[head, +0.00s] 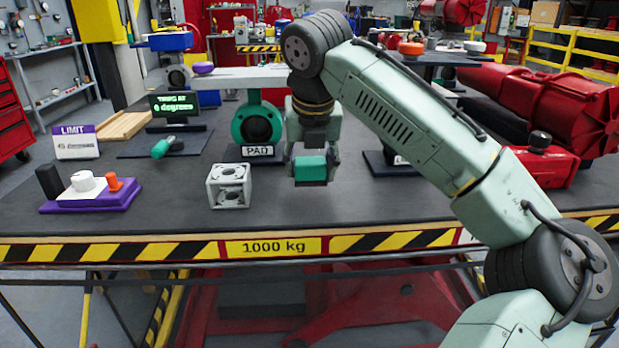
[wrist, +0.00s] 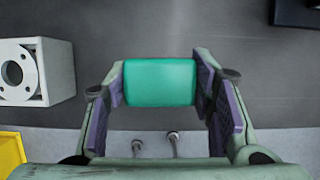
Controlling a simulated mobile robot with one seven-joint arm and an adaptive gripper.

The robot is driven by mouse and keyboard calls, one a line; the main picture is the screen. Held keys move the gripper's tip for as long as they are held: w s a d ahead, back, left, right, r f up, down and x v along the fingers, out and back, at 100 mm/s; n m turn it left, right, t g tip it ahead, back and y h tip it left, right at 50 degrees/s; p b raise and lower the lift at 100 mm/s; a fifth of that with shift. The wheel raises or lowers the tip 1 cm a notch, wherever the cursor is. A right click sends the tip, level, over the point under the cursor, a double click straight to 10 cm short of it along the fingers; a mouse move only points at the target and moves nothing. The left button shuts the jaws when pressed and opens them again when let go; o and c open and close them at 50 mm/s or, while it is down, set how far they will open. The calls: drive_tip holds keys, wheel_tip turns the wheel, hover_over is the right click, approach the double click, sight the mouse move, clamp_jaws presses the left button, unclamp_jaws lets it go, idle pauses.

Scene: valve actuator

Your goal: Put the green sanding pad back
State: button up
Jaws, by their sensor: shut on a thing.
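The green sanding pad (head: 310,168) is a small teal-green block between the fingers of my gripper (head: 312,172). In the wrist view the pad (wrist: 160,82) spans the gap between the two purple-lined fingers (wrist: 160,90), touching both. My gripper points down and holds the pad above the dark table, near its front edge. A green ring-shaped holder (head: 257,125) stands behind and to the left of my gripper, with a sign reading PAD (head: 258,151) at its foot. The holder is not visible in the wrist view.
A grey cube with holes (head: 229,186) stands left of my gripper; it also shows in the wrist view (wrist: 36,72). A purple control box (head: 92,195), a LIMIT sign (head: 77,143) and a small display (head: 173,106) are farther left. Red machinery (head: 545,160) stands right.

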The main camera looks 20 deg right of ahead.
sight(310, 182)
drive_tip(key=shift+a+f, duration=0.1)
drive_tip(key=shift+f, duration=1.6)
drive_tip(key=shift+f, duration=0.15)
drive_tip(key=o, duration=1.1)
